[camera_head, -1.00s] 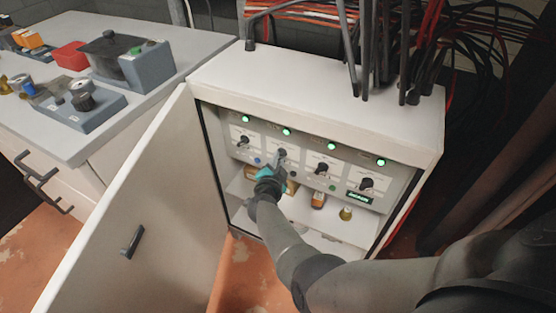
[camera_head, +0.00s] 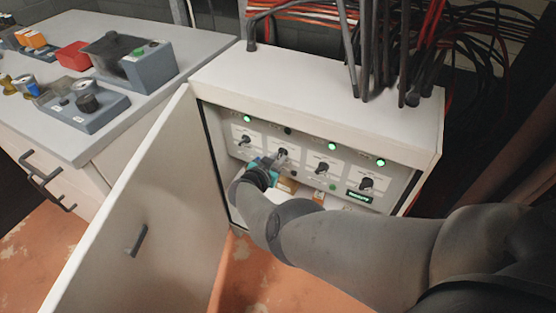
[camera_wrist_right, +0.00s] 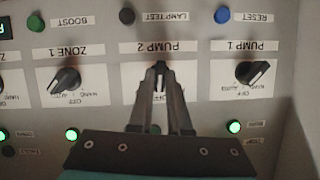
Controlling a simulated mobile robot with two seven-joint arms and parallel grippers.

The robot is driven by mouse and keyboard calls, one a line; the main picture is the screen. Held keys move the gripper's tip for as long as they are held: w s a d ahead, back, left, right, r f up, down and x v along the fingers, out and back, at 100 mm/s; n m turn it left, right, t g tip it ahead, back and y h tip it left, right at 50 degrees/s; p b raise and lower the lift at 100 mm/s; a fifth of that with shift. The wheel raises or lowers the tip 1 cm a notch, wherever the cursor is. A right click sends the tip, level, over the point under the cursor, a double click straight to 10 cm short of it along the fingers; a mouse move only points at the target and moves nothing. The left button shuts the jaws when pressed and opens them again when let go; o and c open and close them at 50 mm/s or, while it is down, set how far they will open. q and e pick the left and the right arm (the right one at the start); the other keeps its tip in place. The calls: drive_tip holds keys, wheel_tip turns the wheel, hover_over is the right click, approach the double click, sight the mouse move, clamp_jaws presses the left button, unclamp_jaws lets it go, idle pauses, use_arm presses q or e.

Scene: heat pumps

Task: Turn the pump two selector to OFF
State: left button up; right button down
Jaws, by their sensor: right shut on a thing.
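The pump two selector (camera_wrist_right: 160,82) is a dark knob on the grey panel, under the PUMP 2 label, which appears upside down in the right wrist view. My right gripper (camera_wrist_right: 160,72) is shut on it, one finger on each side. The knob stands about vertical there, in line with a partly hidden OFF label between the fingers. In the head view my right gripper (camera_head: 279,157) reaches the second knob from the left. The pump two lamp (camera_head: 288,130) above it is dark. My left gripper is not in view.
Pump 1 selector (camera_wrist_right: 252,73) and zone 1 selector (camera_wrist_right: 65,80) flank the held knob. The other lamps, such as the leftmost one (camera_head: 247,118), are green. The open cabinet door (camera_head: 150,205) stands left of my arm.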

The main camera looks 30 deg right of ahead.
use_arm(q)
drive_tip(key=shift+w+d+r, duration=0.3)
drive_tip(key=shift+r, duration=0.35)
use_arm(e)
drive_tip(key=shift+n+g, duration=0.4)
drive_tip(key=shift+n, duration=0.1)
drive_tip(key=c, duration=0.9)
unclamp_jaws()
drive_tip(key=shift+o, duration=0.2)
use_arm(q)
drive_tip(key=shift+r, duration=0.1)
